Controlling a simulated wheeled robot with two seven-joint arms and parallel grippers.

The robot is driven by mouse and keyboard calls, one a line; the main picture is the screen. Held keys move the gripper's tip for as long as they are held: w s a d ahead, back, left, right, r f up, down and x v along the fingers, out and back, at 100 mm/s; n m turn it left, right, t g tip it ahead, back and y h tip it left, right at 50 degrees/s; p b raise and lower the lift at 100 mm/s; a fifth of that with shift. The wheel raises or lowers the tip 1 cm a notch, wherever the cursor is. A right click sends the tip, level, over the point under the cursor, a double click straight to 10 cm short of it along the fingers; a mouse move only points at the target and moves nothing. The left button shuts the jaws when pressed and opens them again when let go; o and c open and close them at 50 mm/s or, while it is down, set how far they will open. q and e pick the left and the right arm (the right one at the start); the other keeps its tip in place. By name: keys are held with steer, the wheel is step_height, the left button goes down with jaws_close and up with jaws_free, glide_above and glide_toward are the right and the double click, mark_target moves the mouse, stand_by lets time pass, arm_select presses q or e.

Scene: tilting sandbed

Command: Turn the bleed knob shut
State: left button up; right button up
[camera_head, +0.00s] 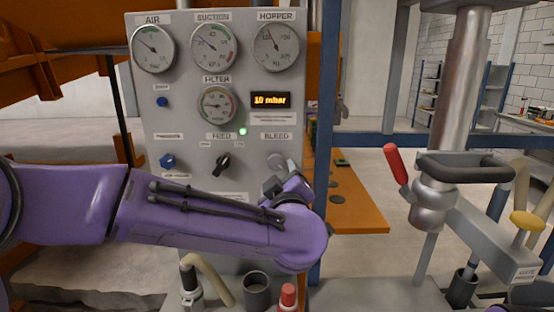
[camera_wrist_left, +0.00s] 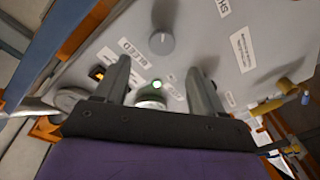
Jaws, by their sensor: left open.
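The bleed knob (camera_head: 281,161) is a grey round knob under the BLEED label, low on the right of the grey panel (camera_head: 190,130). My left gripper (camera_head: 279,178) is right by it in the head view, and my purple forearm crosses the panel's lower part. In the left wrist view the bleed knob (camera_wrist_left: 162,42) lies just past the fingertips, roughly centred between them. My left gripper (camera_wrist_left: 158,65) is open there, with nothing held. No contact with the knob shows. The knob's pointer cannot be made out. My right gripper is out of view.
A black feed knob (camera_head: 222,162) and a blue knob (camera_head: 168,161) sit left of the bleed knob. A display (camera_head: 270,100) reads 10 mbar beside a filter gauge (camera_head: 217,103). A blue post (camera_head: 326,140) stands right of the panel; a red-gripped lever (camera_head: 396,163) stands farther right.

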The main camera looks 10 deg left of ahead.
mark_target(276, 163)
arm_select(q)
steer(key=p+x, duration=0.2)
steer(key=x, duration=0.5)
steer(key=shift+w+a, duration=0.1)
steer(key=shift+w, duration=0.05)
steer(key=shift+w+a+f, duration=0.1)
steer(key=shift+w+f, duration=0.05)
steer(key=shift+w, duration=0.25)
steer(key=c, duration=1.1)
